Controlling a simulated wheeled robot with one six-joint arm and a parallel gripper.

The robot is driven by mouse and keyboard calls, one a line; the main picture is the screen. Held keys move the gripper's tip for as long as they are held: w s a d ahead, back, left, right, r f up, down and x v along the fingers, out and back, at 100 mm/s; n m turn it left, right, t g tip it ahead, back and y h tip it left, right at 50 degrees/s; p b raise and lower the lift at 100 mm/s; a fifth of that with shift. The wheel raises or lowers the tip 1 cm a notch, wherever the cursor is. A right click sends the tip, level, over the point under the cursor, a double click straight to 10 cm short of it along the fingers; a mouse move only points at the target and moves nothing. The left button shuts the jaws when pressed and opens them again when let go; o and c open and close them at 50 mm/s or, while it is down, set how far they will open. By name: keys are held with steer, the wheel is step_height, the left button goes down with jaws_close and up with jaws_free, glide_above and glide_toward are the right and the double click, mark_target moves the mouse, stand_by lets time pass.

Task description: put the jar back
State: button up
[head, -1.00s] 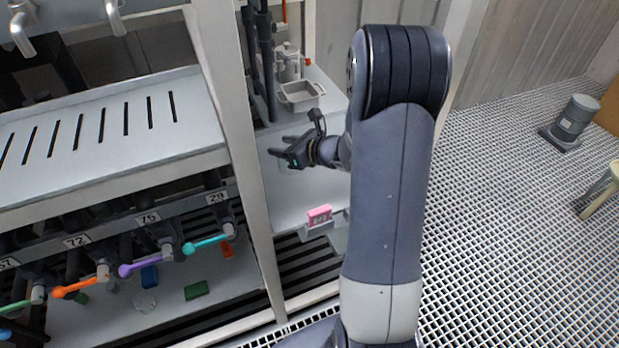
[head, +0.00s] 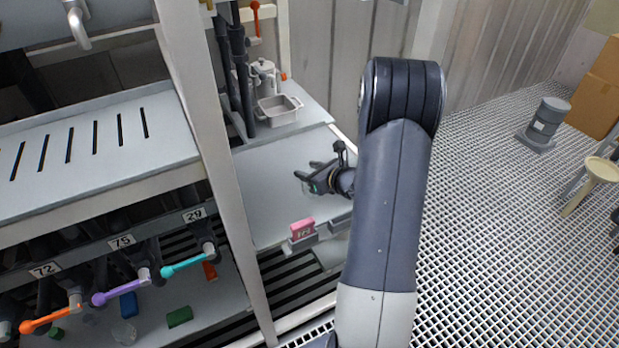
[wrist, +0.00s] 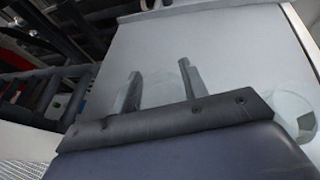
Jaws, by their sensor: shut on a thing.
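My gripper (head: 305,170) reaches out over the pale shelf board in the head view. In the wrist view its two dark fingers (wrist: 161,83) are apart, with a clear, see-through jar (wrist: 160,92) between them. The gripper is shut on this jar; its outline is faint, and whether its base touches the board is unclear. A second clear round glass thing (wrist: 298,113) shows at the right of the wrist view, beside the gripper. Another clear round vessel (head: 124,332) stands on the lower shelf at the left in the head view.
A pink box (head: 302,229) stands at the board's front edge. A grey tray (head: 278,109) and a pale canister (head: 263,76) stand behind, near dark vertical pipes. A white post (head: 215,150) rises left of the board. Coloured valve handles (head: 188,264) stick out at lower left.

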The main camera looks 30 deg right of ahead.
steer(key=shift+f, duration=1.3)
steer(key=shift+f, duration=0.2)
steer(key=o, duration=1.1)
steer(key=shift+r, duration=0.1)
steer(key=shift+c, duration=0.2)
steer(key=shift+r, duration=0.15)
steer(key=shift+s+d+r, duration=0.1)
steer(key=shift+s, duration=0.1)
steer(key=v, duration=1.1)
steer(key=shift+s+r+b, duration=0.2)
steer(key=shift+b, duration=0.15)
